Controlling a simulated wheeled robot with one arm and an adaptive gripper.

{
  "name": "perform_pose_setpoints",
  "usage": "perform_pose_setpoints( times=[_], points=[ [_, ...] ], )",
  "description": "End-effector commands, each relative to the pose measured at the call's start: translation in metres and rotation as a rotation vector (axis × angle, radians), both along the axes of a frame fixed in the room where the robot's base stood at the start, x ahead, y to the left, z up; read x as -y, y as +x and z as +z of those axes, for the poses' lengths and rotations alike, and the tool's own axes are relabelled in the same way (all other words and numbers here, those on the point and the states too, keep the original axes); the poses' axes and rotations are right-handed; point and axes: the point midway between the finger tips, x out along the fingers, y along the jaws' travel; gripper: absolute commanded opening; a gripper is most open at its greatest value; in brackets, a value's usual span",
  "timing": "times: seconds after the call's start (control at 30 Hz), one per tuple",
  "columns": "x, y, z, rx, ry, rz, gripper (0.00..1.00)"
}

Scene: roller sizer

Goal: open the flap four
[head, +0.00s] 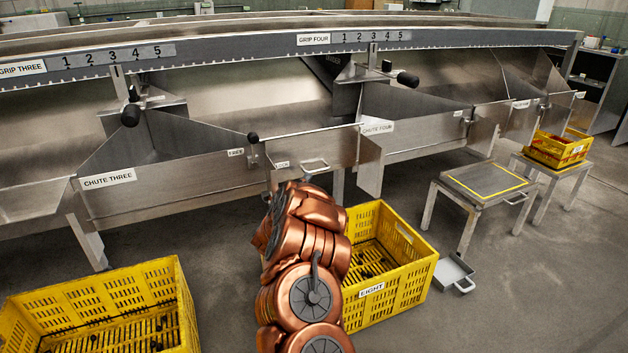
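A steel flap panel (330,147) closes the front of the chute labelled CHUTE FOUR (378,128), and looks shut. A grey handle (315,165) shows at its lower edge, just above the far end of my copper arm. A lever with a black knob (252,137) stands at the panel's left end, between a FREE label (236,152) and a LOCK label (282,164). I cannot tell which one it is set to. My arm reaches from the bottom middle towards the flap. My gripper cannot be made out; the arm hides it.
A yellow crate labelled EIGHT (408,290) stands on the floor below the chute, right beside my arm. Another yellow crate (100,275) is at lower left. A low table (455,190), a grey pan (450,272) and a stand with a yellow tray (545,150) are at right.

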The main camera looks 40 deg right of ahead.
Motion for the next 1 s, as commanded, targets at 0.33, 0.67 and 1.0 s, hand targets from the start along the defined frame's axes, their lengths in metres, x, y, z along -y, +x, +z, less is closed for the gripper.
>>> perform_pose_setpoints(
  times=[0.33,0.67,1.0],
  points=[
    [0.026,0.002,-0.001,0.017,-0.019,-0.024,0.37],
    [0.059,0.018,0.003,0.014,-0.017,-0.023,0.37],
    [0.075,0.026,0.006,0.013,-0.014,-0.022,0.37]
  ],
)
